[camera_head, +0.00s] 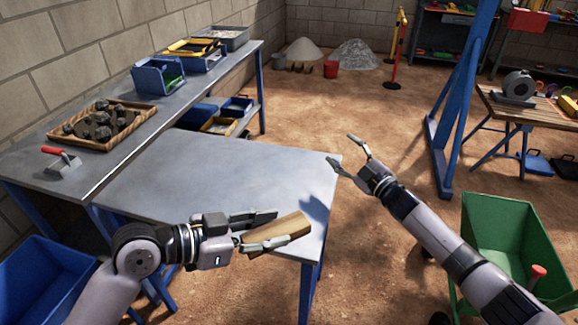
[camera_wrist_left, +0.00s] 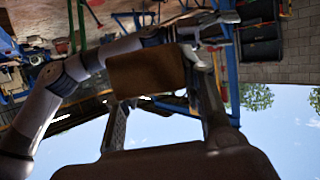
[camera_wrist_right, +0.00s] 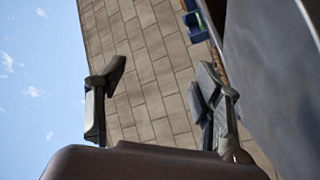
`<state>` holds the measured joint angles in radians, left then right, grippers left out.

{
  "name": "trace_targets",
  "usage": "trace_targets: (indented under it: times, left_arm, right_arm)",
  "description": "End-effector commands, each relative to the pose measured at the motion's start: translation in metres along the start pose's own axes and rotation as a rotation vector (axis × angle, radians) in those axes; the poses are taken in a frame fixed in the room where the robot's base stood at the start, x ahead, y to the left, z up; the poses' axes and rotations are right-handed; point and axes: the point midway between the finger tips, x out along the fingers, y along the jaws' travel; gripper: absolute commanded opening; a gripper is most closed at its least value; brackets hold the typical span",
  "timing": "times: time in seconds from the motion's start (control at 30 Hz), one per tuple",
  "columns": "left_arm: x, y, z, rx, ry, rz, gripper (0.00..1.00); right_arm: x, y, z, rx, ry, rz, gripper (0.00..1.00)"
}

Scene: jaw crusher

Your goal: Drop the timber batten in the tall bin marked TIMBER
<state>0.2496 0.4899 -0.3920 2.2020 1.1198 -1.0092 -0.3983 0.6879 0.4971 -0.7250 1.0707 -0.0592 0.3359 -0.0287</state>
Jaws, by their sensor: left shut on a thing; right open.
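The timber batten (camera_head: 277,231) is a short brown wooden piece. My left gripper (camera_head: 270,229) is shut on it, above the front right part of the grey metal table. In the left wrist view the batten (camera_wrist_left: 147,76) shows dark between the two fingers. My right gripper (camera_head: 345,152) is open and empty, near the table's right corner; its spread fingers (camera_wrist_right: 160,105) also show in the right wrist view. No bin marked TIMBER can be made out in these views.
The grey table (camera_head: 215,175) is bare. A tray of dark rocks (camera_head: 100,125) and a trowel (camera_head: 62,160) lie on the left bench. A green wheeled tub (camera_head: 497,225) stands at right, a blue bin (camera_head: 45,275) at lower left. Dirt floor (camera_head: 310,110) is open behind.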

Motion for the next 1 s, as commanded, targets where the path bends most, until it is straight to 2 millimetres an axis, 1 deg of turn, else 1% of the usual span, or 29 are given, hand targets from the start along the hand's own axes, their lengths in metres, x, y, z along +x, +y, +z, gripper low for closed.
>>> trace_targets:
  times: [0.03, 0.07, 0.1, 0.13, 0.17, 0.2, 0.23, 0.27, 0.3, 0.33, 0.37, 0.4, 0.47, 0.5, 0.57, 0.6, 0.63, 0.67, 0.7, 0.77, 0.8, 0.87, 0.9, 0.97, 1.0]
  left_arm:
    - [0.000, 0.000, 0.000, 0.000, 0.001, 0.000, 0.08]
    - [0.000, 0.000, 0.000, 0.000, 0.001, 0.000, 0.08]
    - [0.000, 0.000, 0.000, 0.000, 0.001, 0.000, 0.08]
    - [0.000, 0.000, 0.000, 0.000, 0.001, 0.000, 0.08]
    - [0.000, 0.000, 0.000, 0.000, 0.001, 0.000, 0.08]
    - [0.000, 0.000, 0.000, 0.000, 0.001, 0.000, 0.08]
    - [0.000, 0.000, 0.000, 0.000, 0.001, 0.000, 0.08]
    - [0.000, 0.000, 0.000, 0.000, 0.001, 0.000, 0.08]
    - [0.000, 0.000, 0.000, 0.000, 0.001, 0.000, 0.08]
    - [0.000, 0.000, 0.000, 0.000, 0.001, 0.000, 0.08]
    - [0.000, 0.000, 0.000, 0.000, 0.001, 0.000, 0.08]
    - [0.000, 0.000, 0.000, 0.000, 0.001, 0.000, 0.08]
    - [0.000, 0.000, 0.000, 0.000, 0.001, 0.000, 0.08]
    - [0.000, 0.000, 0.000, 0.000, 0.001, 0.000, 0.08]
    - [0.000, 0.000, 0.000, 0.000, 0.001, 0.000, 0.08]
    - [0.000, 0.000, 0.000, 0.000, 0.001, 0.000, 0.08]
    - [0.000, 0.000, 0.000, 0.000, 0.001, 0.000, 0.08]
    - [0.000, 0.000, 0.000, 0.000, 0.001, 0.000, 0.08]
    - [0.000, 0.000, 0.000, 0.000, 0.001, 0.000, 0.08]
    - [0.000, 0.000, 0.000, 0.000, 0.001, 0.000, 0.08]
    - [0.000, 0.000, 0.000, 0.000, 0.001, 0.000, 0.08]
    - [0.000, 0.000, 0.000, 0.000, 0.001, 0.000, 0.08]
    - [0.000, 0.000, 0.000, 0.000, 0.001, 0.000, 0.08]
    - [0.000, 0.000, 0.000, 0.000, 0.001, 0.000, 0.08]
    - [0.000, 0.000, 0.000, 0.000, 0.001, 0.000, 0.08]
  right_arm:
    - [0.012, 0.010, -0.030, -0.066, 0.079, -0.003, 0.61]
    - [0.017, 0.014, -0.047, -0.106, 0.124, -0.006, 0.61]
    - [0.023, 0.017, -0.070, -0.160, 0.186, -0.011, 0.61]
    - [0.027, 0.019, -0.088, -0.203, 0.233, -0.015, 0.61]
    - [0.031, 0.021, -0.106, -0.246, 0.282, -0.020, 0.61]
    - [0.034, 0.021, -0.130, -0.307, 0.348, -0.025, 0.61]
    - [0.036, 0.021, -0.147, -0.353, 0.398, -0.030, 0.61]
    - [0.037, 0.021, -0.166, -0.402, 0.451, -0.035, 0.61]
    - [0.038, 0.019, -0.189, -0.467, 0.522, -0.042, 0.61]
    - [0.037, 0.016, -0.207, -0.518, 0.575, -0.047, 0.61]
    - [0.036, 0.014, -0.225, -0.571, 0.632, -0.052, 0.61]
    - [0.033, 0.009, -0.249, -0.645, 0.711, -0.060, 0.61]
    - [0.026, -0.001, -0.283, -0.762, 0.834, -0.073, 0.61]
    - [0.020, -0.008, -0.305, -0.844, 0.920, -0.083, 0.61]
    - [0.007, -0.022, -0.336, -0.978, 1.062, -0.101, 0.61]
    - [-0.004, -0.032, -0.354, -1.077, 1.165, -0.116, 0.61]
    - [-0.013, -0.041, -0.367, -1.157, 1.249, -0.130, 0.61]
    - [-0.024, -0.050, -0.378, -1.245, 1.340, -0.147, 0.61]
    - [-0.039, -0.062, -0.391, -1.371, 1.473, -0.175, 0.61]
    - [-0.062, -0.079, -0.398, -1.559, 1.671, -0.233, 0.61]
    - [-0.076, -0.087, -0.397, -1.678, 1.797, -0.280, 0.61]
    - [-0.093, -0.092, -0.388, -1.840, 1.971, -0.366, 0.61]
    - [-0.102, -0.091, -0.381, -1.936, 2.077, -0.430, 0.61]
    - [-0.111, -0.085, -0.369, -2.059, 2.215, -0.537, 0.61]
    - [-0.116, -0.079, -0.361, 2.068, -2.229, 0.594, 0.61]
